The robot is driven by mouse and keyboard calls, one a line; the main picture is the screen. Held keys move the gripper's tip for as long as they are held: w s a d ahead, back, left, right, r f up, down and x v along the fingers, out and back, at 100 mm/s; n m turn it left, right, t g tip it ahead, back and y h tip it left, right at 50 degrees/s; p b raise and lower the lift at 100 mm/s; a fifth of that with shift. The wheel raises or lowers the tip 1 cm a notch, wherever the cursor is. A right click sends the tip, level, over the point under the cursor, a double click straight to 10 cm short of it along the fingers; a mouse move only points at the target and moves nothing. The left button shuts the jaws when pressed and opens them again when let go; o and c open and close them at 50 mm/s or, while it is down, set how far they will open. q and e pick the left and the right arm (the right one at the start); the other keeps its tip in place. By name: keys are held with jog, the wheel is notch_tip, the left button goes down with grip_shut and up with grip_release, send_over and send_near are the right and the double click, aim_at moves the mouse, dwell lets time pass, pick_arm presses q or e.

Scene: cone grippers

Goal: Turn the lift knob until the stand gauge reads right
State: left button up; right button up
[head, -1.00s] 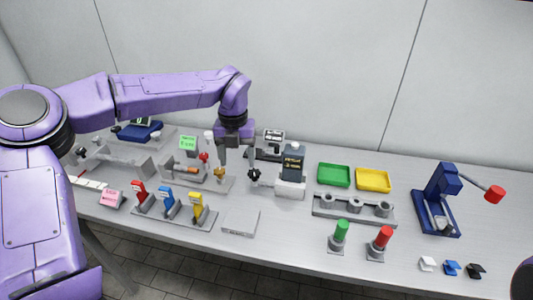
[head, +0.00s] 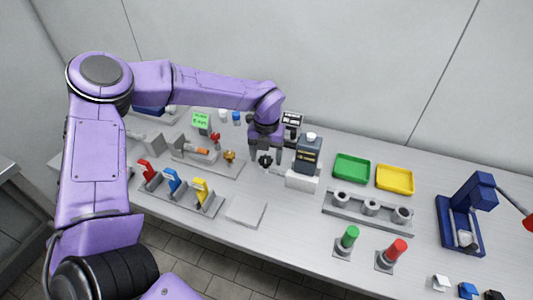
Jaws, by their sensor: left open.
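The lift knob (head: 265,161) is a small black lobed knob on the left side of a light grey stand (head: 302,180). A dark bottle with a white cap (head: 309,152) stands upright on the stand. A gauge with a dark, pale-marked face (head: 292,119) shows behind it, partly hidden by my left wrist; its reading is too small to make out. My left gripper (head: 266,158) points down, open, with one finger on each side of the knob in the picture. I cannot tell whether the fingers touch it. My right gripper is out of view.
To the left are a fixture with a brass knob (head: 229,157) and a rack of red, blue and yellow levers (head: 178,192). A flat grey plate (head: 246,212) lies in front. Green (head: 352,167) and yellow (head: 394,179) trays and a socket block (head: 366,210) are at right.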

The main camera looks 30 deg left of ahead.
pick_arm(q)
jog(key=shift+s+r, duration=0.1)
jog(key=shift+s, duration=0.2)
jog(key=shift+w, duration=0.15)
jog(key=c, duration=1.1)
jog(key=shift+o, duration=0.2)
jog(key=m+p, duration=0.2)
jog(key=shift+r+m, duration=0.1)
jog(key=shift+m, duration=0.3)
jog(key=m+p, duration=0.2)
jog(key=m, duration=0.2)
jog(key=m+p, duration=0.2)
jog(key=m, duration=0.2)
jog(key=shift+m+p, duration=0.35)
jog(key=shift+m, duration=0.05)
jog(key=shift+a+m+p, duration=0.1)
jog(key=shift+m+p, duration=0.7)
jog(key=shift+m, duration=1.2)
